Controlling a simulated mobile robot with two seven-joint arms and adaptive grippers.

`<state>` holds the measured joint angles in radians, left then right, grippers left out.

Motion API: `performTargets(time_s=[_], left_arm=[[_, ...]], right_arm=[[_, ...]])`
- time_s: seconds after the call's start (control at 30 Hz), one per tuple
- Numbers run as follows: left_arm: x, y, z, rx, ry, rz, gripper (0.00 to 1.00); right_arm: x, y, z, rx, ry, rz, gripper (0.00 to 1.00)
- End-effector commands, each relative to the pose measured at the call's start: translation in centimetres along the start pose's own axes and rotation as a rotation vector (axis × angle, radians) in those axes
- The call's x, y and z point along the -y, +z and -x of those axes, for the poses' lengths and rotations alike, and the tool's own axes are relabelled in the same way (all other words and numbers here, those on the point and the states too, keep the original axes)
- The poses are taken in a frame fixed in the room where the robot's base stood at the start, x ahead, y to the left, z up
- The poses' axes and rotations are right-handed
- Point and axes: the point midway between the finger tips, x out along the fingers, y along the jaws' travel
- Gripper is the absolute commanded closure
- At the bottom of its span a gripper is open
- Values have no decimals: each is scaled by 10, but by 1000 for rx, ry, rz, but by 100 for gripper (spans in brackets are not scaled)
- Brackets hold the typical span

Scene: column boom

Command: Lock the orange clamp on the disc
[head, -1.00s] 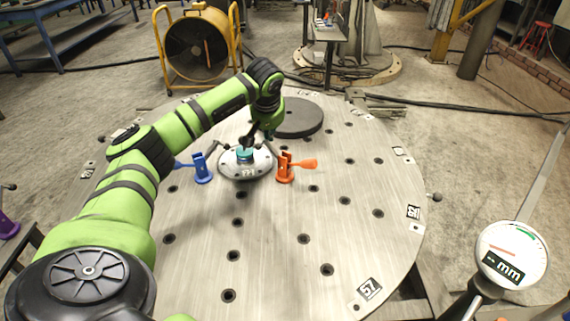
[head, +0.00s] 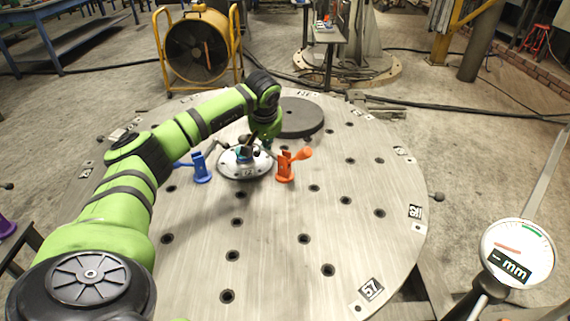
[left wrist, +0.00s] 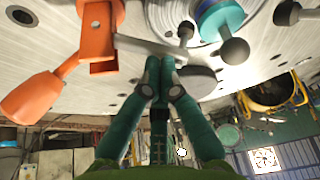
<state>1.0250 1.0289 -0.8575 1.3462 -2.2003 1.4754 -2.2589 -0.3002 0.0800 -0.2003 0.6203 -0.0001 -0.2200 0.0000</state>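The orange clamp (head: 285,168) stands on the round steel table at the right side of the disc (head: 243,172), a silver plate with a teal centre. Its lever points right and slightly up. In the left wrist view the orange clamp (left wrist: 100,40) is at upper left, its grey bar (left wrist: 150,45) reaching toward the disc (left wrist: 215,85). My left gripper (head: 264,148) is over the disc's right side, partly hidden by its wrist. In the left wrist view its teal fingers (left wrist: 160,66) are together and empty, tips close at the bar; I cannot tell whether they touch.
A blue clamp (head: 201,170) stands at the disc's left side. A dark round plate (head: 300,118) lies behind. A dial gauge (head: 516,252) is at front right. The table's front and right (head: 330,225) are clear apart from holes.

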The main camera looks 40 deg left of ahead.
Motion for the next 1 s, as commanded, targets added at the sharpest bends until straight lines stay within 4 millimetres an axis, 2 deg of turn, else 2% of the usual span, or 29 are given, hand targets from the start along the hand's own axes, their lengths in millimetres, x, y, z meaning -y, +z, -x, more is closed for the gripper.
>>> performTargets(time_s=[0.5, 1.0], left_arm=[[0, 0, -1, -1, 0, 1, 100], [0, -20, 45, -1, 1, 1, 100]], right_arm=[[0, 0, -1, 0, 1, 0, 33], [-1, -4, 47, 0, 1, 0, 33]])
